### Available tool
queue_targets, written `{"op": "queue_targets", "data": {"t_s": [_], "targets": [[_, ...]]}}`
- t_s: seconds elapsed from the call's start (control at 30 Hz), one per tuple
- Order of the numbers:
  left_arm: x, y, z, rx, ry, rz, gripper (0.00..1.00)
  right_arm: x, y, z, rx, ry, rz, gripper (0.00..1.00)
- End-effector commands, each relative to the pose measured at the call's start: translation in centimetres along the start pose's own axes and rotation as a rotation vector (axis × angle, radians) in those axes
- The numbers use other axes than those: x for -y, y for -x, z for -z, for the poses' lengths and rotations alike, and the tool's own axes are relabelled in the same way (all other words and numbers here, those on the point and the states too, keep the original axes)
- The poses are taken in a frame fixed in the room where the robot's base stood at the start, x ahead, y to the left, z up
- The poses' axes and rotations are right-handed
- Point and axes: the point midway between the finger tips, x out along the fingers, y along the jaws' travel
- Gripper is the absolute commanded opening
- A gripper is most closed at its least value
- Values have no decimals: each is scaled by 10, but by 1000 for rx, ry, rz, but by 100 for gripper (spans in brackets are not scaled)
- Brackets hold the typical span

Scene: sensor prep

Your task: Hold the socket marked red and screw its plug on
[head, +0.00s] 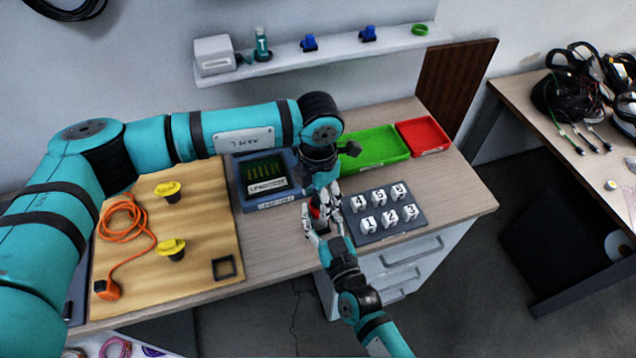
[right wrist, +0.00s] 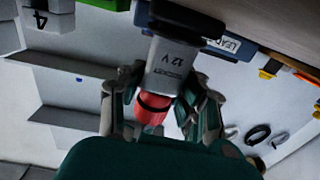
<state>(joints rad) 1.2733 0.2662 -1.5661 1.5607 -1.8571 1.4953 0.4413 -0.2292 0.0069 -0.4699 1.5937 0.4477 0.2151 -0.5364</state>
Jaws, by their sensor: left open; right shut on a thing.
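In the right wrist view a grey socket (right wrist: 173,68) printed "12 V" has a red end (right wrist: 151,115) with a black ring. My right gripper (right wrist: 155,100) is shut on it, a finger on each side. In the head view the right gripper (head: 322,218) is over the front of the bench, with the red part (head: 315,212) showing between its fingers. My left gripper (head: 326,190) is open just above it, pointing down; whether it touches the socket I cannot tell. The socket's far end meets a dark part at the top of the wrist view. I cannot pick out the plug.
A tester box (head: 238,191) stands behind-left of the grippers. A mat (head: 383,238) with several numbered white blocks lies right. A wooden board (head: 205,215) holds an orange cable (head: 118,218) and two yellow-topped pieces. Green (head: 372,163) and red (head: 424,150) bins stand behind.

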Motion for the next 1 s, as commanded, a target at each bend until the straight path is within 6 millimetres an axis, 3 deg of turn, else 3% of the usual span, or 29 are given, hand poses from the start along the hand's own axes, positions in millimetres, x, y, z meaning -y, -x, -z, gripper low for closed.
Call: {"op": "queue_targets", "data": {"t_s": [0.2,0.5,0.9,1.0], "targets": [[0,-16,0,0,0,0,54,0,1,-3,7,1,2,0],[0,-18,0,0,-1,-1,53,0,1,-3,7,1,2,0],[0,-17,0,1,-1,0,0,0,1,-3,7,1,2,0],[0,-17,0,1,-8,0,0,0,1,-3,7,1,2,0]]}}
